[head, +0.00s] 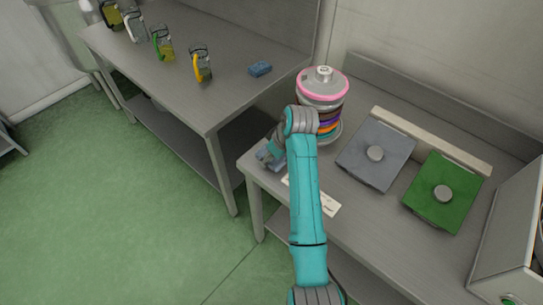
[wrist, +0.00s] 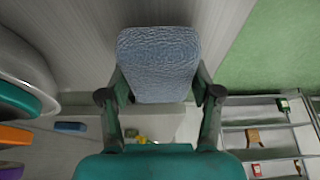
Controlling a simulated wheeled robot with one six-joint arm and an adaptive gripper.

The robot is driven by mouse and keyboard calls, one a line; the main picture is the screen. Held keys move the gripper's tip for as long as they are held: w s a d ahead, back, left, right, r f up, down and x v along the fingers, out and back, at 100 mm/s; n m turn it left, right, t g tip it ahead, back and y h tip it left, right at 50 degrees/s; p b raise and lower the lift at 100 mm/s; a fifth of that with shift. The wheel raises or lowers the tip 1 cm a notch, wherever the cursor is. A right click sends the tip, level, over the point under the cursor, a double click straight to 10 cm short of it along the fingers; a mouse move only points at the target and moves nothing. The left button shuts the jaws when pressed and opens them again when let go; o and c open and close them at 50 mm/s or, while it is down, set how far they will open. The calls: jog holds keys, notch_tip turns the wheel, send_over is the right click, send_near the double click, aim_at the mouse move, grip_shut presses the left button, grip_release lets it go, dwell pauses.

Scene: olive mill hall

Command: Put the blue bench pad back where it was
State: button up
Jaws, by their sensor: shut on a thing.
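My gripper (wrist: 160,98) is shut on a blue pad (wrist: 160,62) with a rough, textured face, which fills the upper middle of the wrist view. In the head view my gripper (head: 272,150) is at the near left corner of the right-hand metal bench (head: 262,185), partly hidden by my arm. Whether the pad touches the bench top cannot be told. A small blue block (head: 260,69) lies on the other bench.
A ringed stack with a pink-rimmed top (head: 322,84) stands close right of my gripper. A white label (head: 322,203), a grey-blue plate (head: 372,158) and a green plate (head: 440,198) lie further right. The left bench (head: 185,55) holds several jugs. Green floor (head: 110,200) is clear.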

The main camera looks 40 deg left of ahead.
jog(key=shift+f, duration=0.25)
jog(key=shift+f, duration=0.15)
jog(key=o, duration=1.1)
jog(key=v, duration=1.2)
jog(key=shift+s, duration=0.1)
